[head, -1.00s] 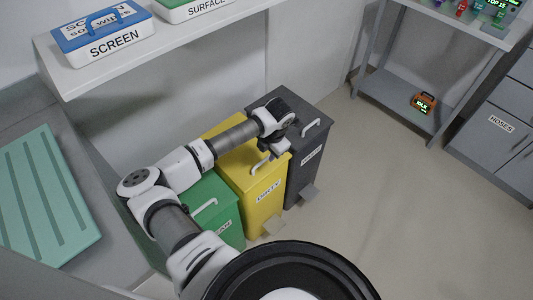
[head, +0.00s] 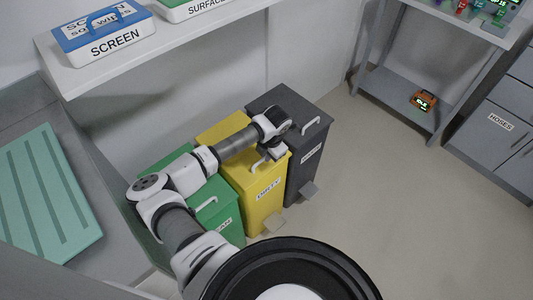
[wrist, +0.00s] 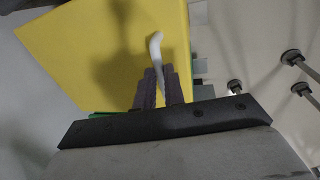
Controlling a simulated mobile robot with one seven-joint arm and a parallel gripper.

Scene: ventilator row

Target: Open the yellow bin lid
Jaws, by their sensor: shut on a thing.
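The yellow bin (head: 262,203), labelled DIRTY, stands between a green bin and a dark grey bin. Its yellow lid (head: 218,128) looks closed in the head view, with my arm across part of it. The lid's white handle (head: 258,165) is at its front edge; it also shows in the wrist view (wrist: 155,44) against the yellow lid (wrist: 75,45). My gripper (head: 270,155) is at the handle, and its fingers (wrist: 158,85) are shut on it in the wrist view. The exact contact is partly hidden between the fingers.
The green bin (head: 228,222) is left of the yellow one, and the dark grey bin (head: 307,165) is right. Both have white lid handles. A white shelf (head: 170,48) with boxes hangs above and behind. Open floor (head: 390,220) lies to the right.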

